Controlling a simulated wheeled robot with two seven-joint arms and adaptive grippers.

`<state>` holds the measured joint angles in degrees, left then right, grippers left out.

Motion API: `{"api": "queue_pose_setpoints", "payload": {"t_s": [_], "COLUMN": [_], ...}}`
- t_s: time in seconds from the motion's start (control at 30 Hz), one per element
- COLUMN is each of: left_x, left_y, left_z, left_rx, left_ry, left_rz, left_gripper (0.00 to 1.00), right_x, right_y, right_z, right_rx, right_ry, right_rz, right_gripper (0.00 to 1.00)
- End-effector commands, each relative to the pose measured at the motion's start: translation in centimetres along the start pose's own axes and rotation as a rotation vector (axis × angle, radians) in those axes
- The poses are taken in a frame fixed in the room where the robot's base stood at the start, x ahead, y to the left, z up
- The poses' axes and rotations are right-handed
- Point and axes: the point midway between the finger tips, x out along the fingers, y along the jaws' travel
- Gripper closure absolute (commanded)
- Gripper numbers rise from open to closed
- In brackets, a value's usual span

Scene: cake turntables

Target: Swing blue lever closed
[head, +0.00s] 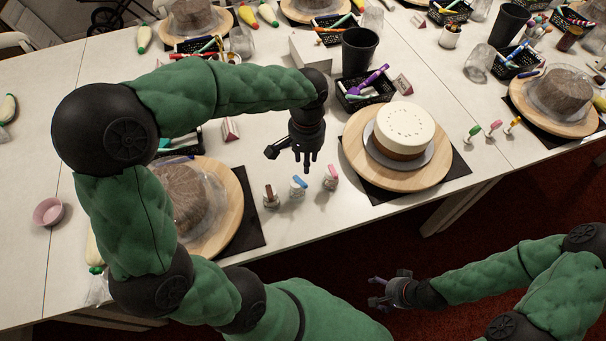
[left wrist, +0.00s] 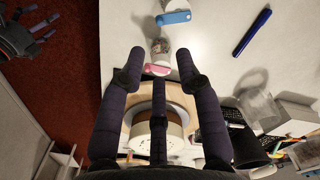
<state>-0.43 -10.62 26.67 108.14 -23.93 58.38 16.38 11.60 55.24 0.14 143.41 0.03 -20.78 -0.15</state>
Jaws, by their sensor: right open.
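The blue lever (head: 299,181) tops a small pale holder, the middle one of three on the white table. In the left wrist view the blue lever (left wrist: 173,17) is near the top edge. The pink lever (head: 331,171) stands to its right and the dark red lever (head: 268,191) to its left. My left gripper (head: 306,160) is open and empty above and behind the blue lever, fingers pointing down. In the left wrist view the pink lever (left wrist: 157,69) shows between its fingertips. My right gripper (head: 385,290) is open and empty, beyond the table's front edge.
A white-topped cake (head: 403,128) on a wooden turntable (head: 358,166) stands to the right. A brown cake under a clear cover (head: 190,195) stands to the left, partly behind my arm. A black cup (head: 360,50) and a black basket (head: 383,97) are behind.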

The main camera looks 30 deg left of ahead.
Motion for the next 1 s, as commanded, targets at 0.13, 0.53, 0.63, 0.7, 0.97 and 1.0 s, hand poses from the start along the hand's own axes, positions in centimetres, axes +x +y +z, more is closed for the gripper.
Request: {"api": "queue_pose_setpoints", "payload": {"t_s": [0.13,0.53,0.63,0.7,0.97,1.0], "left_x": [0.8,7.0,8.6,9.5,11.1,11.1], "left_y": [-0.1,0.0,0.0,0.0,0.0,0.0], "left_z": [-0.8,-0.7,-0.7,-0.7,-0.7,-0.7], "left_rx": [-0.066,-0.064,-0.064,-0.063,-0.063,-0.063], "left_ry": [0.0,-0.003,-0.003,-0.001,0.0,0.0], "left_rz": [0.003,0.004,0.004,0.004,0.005,0.005], "left_gripper": [0.66,0.66,0.66,0.66,0.66,0.66], "right_x": [0.6,2.8,3.3,3.6,4.1,4.1], "right_y": [0.2,1.0,1.2,1.3,1.5,1.5], "right_z": [0.0,-0.1,-0.1,-0.1,-0.1,-0.1], "right_rx": [0.0,0.0,0.0,0.0,0.0,0.0], "right_ry": [-0.001,0.0,0.0,0.0,0.0,0.0], "right_rz": [0.0,0.0,0.0,0.0,0.0,0.0], "right_gripper": [0.22,0.22,0.22,0.22,0.22,0.22]}}
